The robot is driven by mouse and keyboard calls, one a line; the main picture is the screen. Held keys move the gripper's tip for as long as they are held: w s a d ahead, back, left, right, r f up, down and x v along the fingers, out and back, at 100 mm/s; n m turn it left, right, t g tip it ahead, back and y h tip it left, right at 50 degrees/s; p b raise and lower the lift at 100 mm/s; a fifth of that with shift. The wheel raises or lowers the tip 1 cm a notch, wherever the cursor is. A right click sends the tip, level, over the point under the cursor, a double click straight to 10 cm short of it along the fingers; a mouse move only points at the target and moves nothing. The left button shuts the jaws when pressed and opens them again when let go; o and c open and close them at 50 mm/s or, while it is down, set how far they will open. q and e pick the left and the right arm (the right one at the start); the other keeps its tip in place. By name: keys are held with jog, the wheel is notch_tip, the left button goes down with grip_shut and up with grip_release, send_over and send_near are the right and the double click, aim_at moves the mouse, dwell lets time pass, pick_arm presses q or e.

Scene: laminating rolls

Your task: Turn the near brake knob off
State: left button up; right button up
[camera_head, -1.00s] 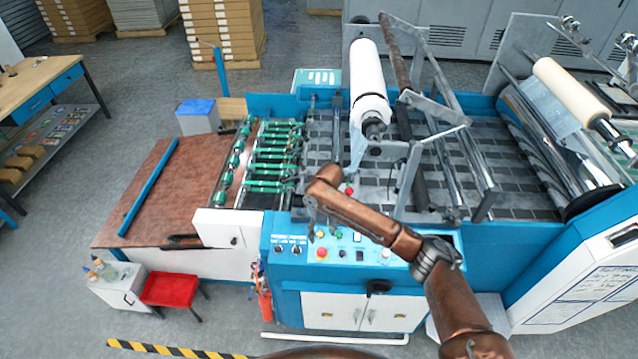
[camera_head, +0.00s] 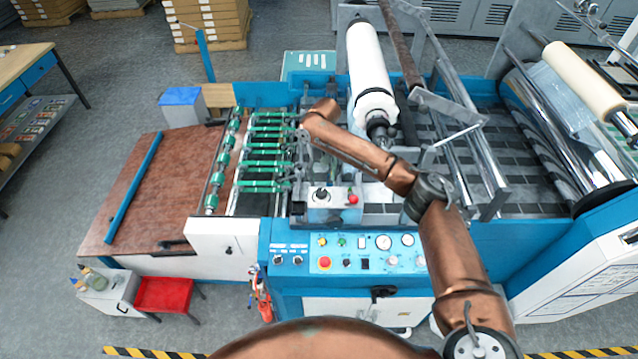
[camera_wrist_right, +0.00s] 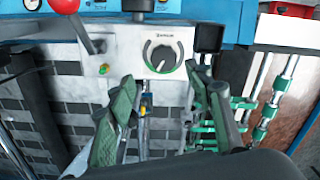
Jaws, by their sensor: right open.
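The near brake knob (camera_head: 321,194) is a dark round knob on a small grey control box (camera_head: 336,211), which stands behind the blue front panel. In the right wrist view the knob (camera_wrist_right: 163,57) is grey, with a dark arc scale around it, on the box's pale face. My right gripper (camera_head: 299,162) hangs behind and slightly left of the box, apart from the knob. In the wrist view its open fingers (camera_wrist_right: 168,102) reach toward the knob from below, with nothing between them. The knob's exact setting is too small to read. My left gripper is not in view.
Green-wheeled feed rollers (camera_head: 265,150) lie left of the gripper. A white film roll (camera_head: 370,75) is behind, and the front panel (camera_head: 345,255) carries several buttons.

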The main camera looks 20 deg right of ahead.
aim_at(322, 192)
jog(key=f, duration=0.2)
jog(key=f+p, duration=0.1)
jog(key=f, duration=0.2)
jog(key=shift+a+f+p, duration=0.35)
jog(key=shift+a, duration=0.05)
jog(key=shift+f, duration=0.35)
jog(key=shift+s+d, duration=0.1)
jog(key=shift+s, duration=0.05)
jog(key=shift+f, duration=0.1)
jog(key=shift+c, duration=1.1)
jog(key=c, duration=0.9)
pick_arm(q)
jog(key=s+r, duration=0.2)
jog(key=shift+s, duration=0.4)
pick_arm(e)
jog(key=shift+c, duration=0.2)
